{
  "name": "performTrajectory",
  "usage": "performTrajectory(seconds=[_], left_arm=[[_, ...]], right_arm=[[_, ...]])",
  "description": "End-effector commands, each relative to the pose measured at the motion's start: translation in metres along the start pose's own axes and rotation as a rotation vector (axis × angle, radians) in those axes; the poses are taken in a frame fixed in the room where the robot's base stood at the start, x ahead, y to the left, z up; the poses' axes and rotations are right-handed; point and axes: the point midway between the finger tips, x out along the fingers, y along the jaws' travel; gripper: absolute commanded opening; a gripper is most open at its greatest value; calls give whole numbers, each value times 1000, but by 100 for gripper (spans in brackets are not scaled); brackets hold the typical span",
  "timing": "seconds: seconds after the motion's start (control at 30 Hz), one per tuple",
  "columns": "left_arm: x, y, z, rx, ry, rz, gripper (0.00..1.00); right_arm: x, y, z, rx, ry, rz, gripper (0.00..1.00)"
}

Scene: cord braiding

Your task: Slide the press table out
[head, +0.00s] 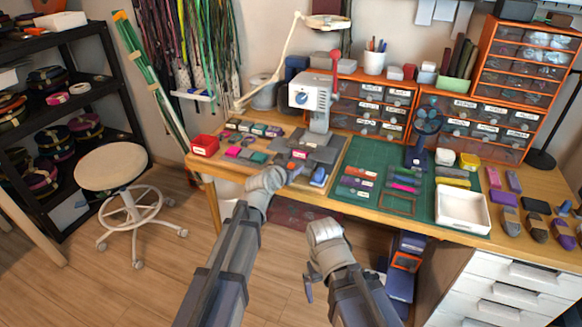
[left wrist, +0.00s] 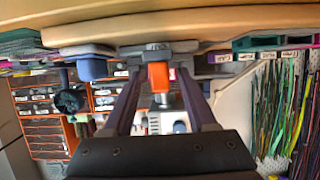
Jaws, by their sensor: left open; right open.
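The press (head: 312,98) is a white machine with a blue dial and a red lever, standing on the wooden desk. Its grey table (head: 318,151) lies flat at its foot, above the desk's front edge. An orange block (left wrist: 159,76), apparently the table's handle, shows between the two fingers of my left gripper (left wrist: 160,90) in the left wrist view. The fingers are open on either side of it; contact cannot be told. In the head view my left gripper (head: 295,170) is at the front of the table. My right gripper (head: 310,282) is open and empty, low in front of the desk.
A red box (head: 205,145) and small labelled items lie left of the press. A green cutting mat (head: 350,205) with coloured pieces and a white tray (head: 462,208) lie to the right. A stool (head: 112,167) stands at left. The floor before the desk is clear.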

Motion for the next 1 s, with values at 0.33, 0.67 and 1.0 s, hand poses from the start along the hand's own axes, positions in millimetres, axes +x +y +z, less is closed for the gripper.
performTrajectory(seconds=[0.33,0.67,1.0], left_arm=[[-50,0,-2,-1,0,-1,57],[-77,0,0,0,0,0,57],[-76,0,0,0,-1,0,57]], right_arm=[[-20,2,1,0,0,0,100],[-29,3,2,0,0,0,100],[-29,3,2,0,0,0,100]])
